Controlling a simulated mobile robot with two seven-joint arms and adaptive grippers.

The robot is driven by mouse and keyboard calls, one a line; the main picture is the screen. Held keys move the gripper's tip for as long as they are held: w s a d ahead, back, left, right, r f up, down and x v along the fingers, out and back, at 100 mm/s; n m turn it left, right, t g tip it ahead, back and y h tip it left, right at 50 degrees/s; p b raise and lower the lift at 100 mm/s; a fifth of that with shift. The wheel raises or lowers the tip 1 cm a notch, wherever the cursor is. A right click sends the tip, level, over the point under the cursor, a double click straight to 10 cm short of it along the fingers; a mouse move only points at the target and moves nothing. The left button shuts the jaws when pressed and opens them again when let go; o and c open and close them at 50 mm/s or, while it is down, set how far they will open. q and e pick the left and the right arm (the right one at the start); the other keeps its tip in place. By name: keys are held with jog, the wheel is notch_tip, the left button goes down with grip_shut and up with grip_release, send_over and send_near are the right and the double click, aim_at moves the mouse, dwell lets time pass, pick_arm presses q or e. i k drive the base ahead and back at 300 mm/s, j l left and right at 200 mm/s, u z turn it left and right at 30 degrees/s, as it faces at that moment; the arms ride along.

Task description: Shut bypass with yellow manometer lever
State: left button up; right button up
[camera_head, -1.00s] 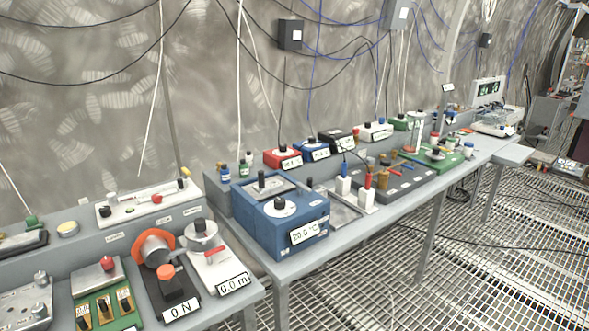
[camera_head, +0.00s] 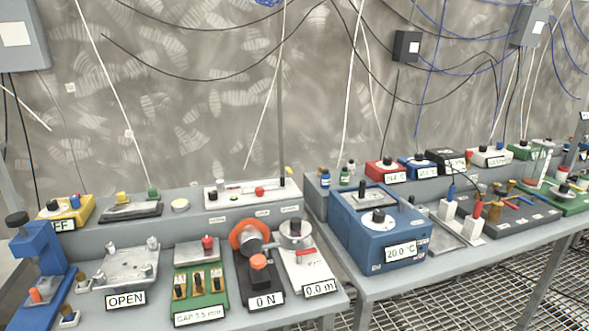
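Neither of my grippers is in view. No part labelled as a manometer or bypass can be made out. A grey metal plate (camera_head: 126,267) with several small knobs stands on the left bench, with a sign reading "OPEN" (camera_head: 125,299) at its front. A yellow box (camera_head: 67,208) with a dark knob and a label ending in "FF" sits behind it at the left. A small yellow piece (camera_head: 122,197) stands on a dark device on the rear ledge. I cannot tell which of these is the yellow manometer lever.
A blue press-like stand (camera_head: 40,262) is at the far left. A green gap device (camera_head: 200,285), a black force device (camera_head: 258,275) and a white "0.0 m" device (camera_head: 305,268) stand to the right. A blue "20.0 °C" box (camera_head: 380,235) is on the adjoining bench.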

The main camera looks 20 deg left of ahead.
aim_at(289, 172)
jog(key=i+z, duration=0.1)
jog(key=i, duration=0.95)
